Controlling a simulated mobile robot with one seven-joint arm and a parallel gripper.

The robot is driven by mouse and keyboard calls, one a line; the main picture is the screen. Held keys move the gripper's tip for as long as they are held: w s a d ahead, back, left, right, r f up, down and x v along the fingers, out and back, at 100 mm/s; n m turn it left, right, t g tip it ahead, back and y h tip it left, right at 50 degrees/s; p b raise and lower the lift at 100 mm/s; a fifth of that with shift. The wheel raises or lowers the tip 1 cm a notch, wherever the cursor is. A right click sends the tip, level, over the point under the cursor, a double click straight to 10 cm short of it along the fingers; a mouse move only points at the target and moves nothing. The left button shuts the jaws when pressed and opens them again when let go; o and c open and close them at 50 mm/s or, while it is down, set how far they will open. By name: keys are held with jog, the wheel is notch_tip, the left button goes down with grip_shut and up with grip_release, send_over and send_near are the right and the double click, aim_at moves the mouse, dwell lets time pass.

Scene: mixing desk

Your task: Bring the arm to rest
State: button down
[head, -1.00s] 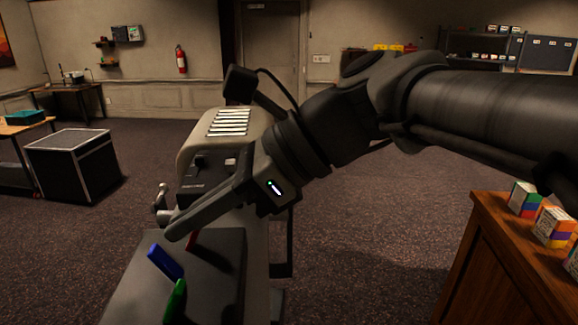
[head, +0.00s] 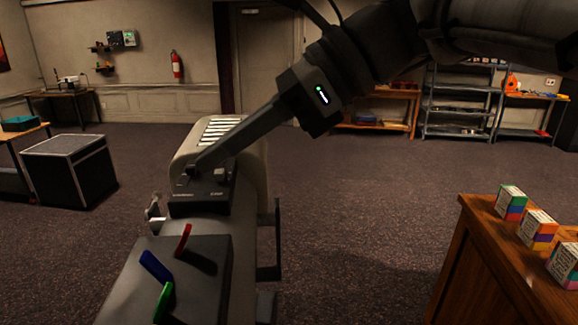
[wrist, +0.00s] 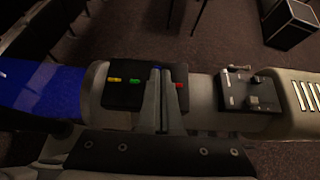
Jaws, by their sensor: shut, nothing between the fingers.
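My gripper (head: 203,163) is shut and empty. In the head view it reaches down from the upper right, and its tip overlaps the small black control box (head: 195,203) on the mixing desk. In the wrist view my shut fingers (wrist: 161,72) stand in front of the dark lever panel (wrist: 122,97); I cannot tell the gap. The panel bears a red lever (head: 183,240), a blue lever (head: 155,266) and a green lever (head: 164,303). A yellow lever (wrist: 113,79) shows only in the wrist view.
A wooden cabinet (head: 500,270) with several coloured boxes (head: 510,203) stands at the right. A black case (head: 70,170) stands on the carpet at the left. The floor between desk and cabinet is clear.

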jog(key=shift+d+r, duration=0.2)
jog(key=shift+r, duration=0.45)
jog(key=s+d+f+n+t+h+b, duration=0.1)
jog(key=d+f+n, duration=0.4)
jog(key=f, duration=0.5)
jog(key=d+f+n+t+h+b, duration=0.3)
jog(key=d+f+n+h, duration=0.3)
jog(key=d+f, duration=0.3)
jog(key=s+d+f+n+t+h+b, duration=0.1)
jog(key=d+f+n+t+h+b, duration=0.1)
jog(key=d+f, duration=0.5)
notch_tip(320, 180, down, 5)
jog(key=n+h+b, duration=0.1)
jog(key=n+h, duration=0.1)
jog(key=n, duration=0.1)
jog(key=shift+s+d+r+t, duration=0.15)
jog(key=shift+s+d+t, duration=0.15)
jog(key=shift+s+t, duration=0.1)
